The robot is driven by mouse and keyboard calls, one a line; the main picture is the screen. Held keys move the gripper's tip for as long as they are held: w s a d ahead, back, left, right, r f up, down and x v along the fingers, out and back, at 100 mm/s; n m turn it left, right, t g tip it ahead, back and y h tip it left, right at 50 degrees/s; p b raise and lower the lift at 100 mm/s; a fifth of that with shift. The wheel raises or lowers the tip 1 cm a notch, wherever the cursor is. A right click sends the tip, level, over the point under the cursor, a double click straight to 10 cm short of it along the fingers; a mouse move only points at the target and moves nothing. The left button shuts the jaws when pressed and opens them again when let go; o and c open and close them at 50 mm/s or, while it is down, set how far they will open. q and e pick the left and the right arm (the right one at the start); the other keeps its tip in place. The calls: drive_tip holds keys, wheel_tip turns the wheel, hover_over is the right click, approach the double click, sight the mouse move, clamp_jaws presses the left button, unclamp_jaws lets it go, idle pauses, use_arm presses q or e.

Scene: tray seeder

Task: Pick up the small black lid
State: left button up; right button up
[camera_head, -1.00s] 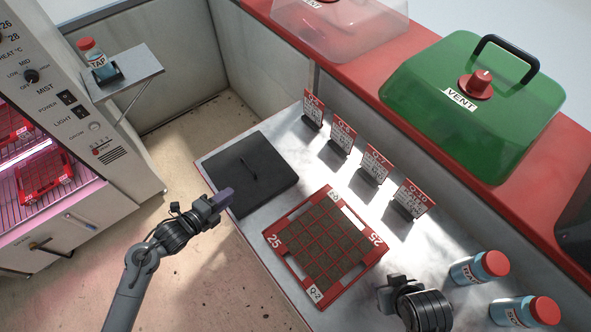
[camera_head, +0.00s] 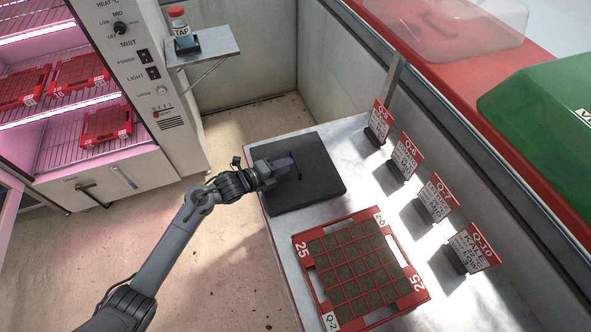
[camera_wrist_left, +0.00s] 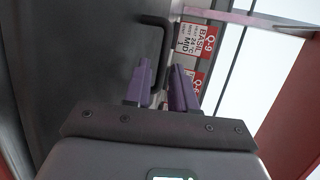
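The small black lid (camera_head: 322,178) lies flat at the far left end of the table, with a thin black bar handle (camera_head: 297,168) on top. My left gripper (camera_head: 287,165) reaches over the lid's left part, with its purple fingers close to the handle. In the left wrist view the two purple fingers (camera_wrist_left: 160,76) are apart, and the handle (camera_wrist_left: 159,40) reaches down between their tips. The lid's dark surface (camera_wrist_left: 85,60) fills the left of that view. I cannot tell whether a finger touches the handle. My right gripper is not in view.
A red seed tray (camera_head: 298,256) sits right in front of the lid. Several label cards stand along the table's back, the nearest to the lid being Q-9 (camera_head: 379,121). A shelf (camera_head: 215,46) with a red-capped bottle and the lit cabinet (camera_head: 85,90) are at left.

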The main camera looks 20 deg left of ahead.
sight(295, 160)
use_arm(q)
drive_tip(key=b+x, duration=0.1)
drive_tip(key=x, duration=0.4)
drive_tip(key=shift+w+r, duration=0.1)
drive_tip(key=shift+r, duration=0.05)
drive_tip(key=shift+c, duration=0.4)
clamp_jaws()
